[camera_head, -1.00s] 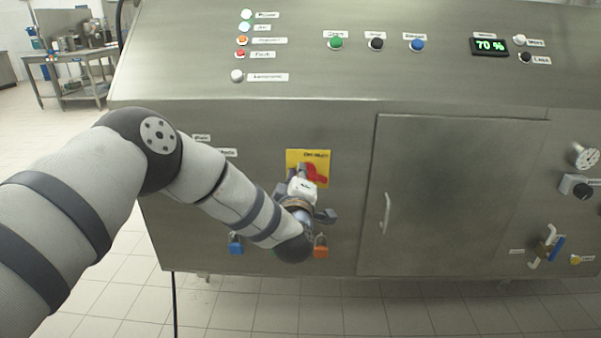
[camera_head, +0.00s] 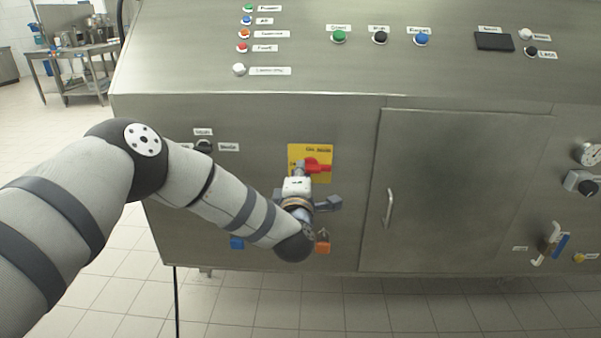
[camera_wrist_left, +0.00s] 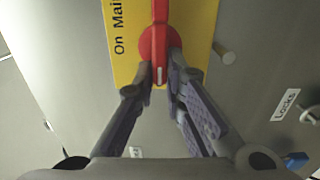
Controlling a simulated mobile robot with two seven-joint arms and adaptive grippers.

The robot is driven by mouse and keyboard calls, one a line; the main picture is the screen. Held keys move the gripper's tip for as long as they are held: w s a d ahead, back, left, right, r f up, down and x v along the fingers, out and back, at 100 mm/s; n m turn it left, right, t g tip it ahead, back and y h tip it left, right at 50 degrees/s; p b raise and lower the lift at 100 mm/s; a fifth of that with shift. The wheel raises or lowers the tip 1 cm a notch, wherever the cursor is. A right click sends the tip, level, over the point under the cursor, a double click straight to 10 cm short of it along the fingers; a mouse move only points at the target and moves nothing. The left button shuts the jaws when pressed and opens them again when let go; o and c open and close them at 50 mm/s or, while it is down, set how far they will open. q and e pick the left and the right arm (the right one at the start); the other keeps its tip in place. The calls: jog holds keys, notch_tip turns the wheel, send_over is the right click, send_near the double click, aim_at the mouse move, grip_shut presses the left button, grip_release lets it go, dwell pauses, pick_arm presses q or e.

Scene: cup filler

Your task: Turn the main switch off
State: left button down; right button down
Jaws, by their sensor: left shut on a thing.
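The main switch is a red rotary handle (camera_head: 318,166) on a yellow plate (camera_head: 297,151) on the machine's front. In the head view the handle lies about level, pointing right. My left gripper (camera_head: 301,173) reaches it from below and in front, hiding part of the handle and plate. In the left wrist view, the red handle (camera_wrist_left: 158,40) lies between the fingers of my left gripper (camera_wrist_left: 158,66), which is shut on it. There the handle runs along the plate's lettering. My right gripper is not in view.
The display (camera_head: 494,41) on the top panel is dark, and the indicator lamps (camera_head: 243,34) look unlit. Blue (camera_head: 237,243) and orange (camera_head: 322,247) padlocks hang near my left wrist. A door with a handle (camera_head: 388,208) is to the right.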

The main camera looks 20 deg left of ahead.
pick_arm(q)
jog(key=c, duration=1.7)
grip_release()
jog(key=shift+o, duration=0.2)
jog(key=v, duration=1.2)
